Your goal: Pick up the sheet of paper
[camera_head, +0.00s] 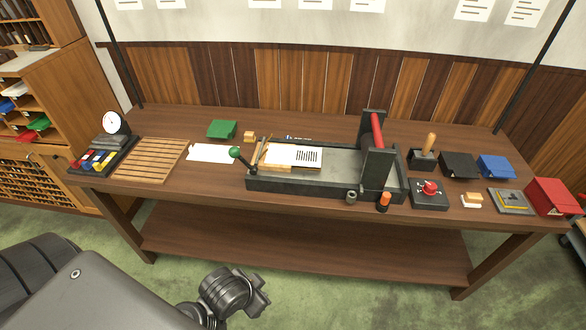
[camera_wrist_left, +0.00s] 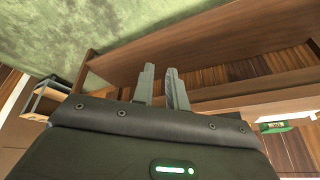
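A blank white sheet of paper (camera_head: 212,153) lies flat on the workbench, between the slatted wooden rack and the press. Another white sheet with printed dark lines (camera_head: 293,156) lies on the bed of the small press (camera_head: 340,165). My left gripper (camera_head: 262,287) is low in front of the bench, below the tabletop and away from both sheets. In the left wrist view its two fingers (camera_wrist_left: 164,88) stand apart with nothing between them. My right gripper is not in view.
The slatted rack (camera_head: 150,160) and a green block (camera_head: 222,129) flank the blank sheet. The press's green-knobbed lever (camera_head: 235,152) stands just right of it. Tools and colored boxes fill the bench's right side. A lower shelf (camera_head: 300,250) runs beneath the tabletop.

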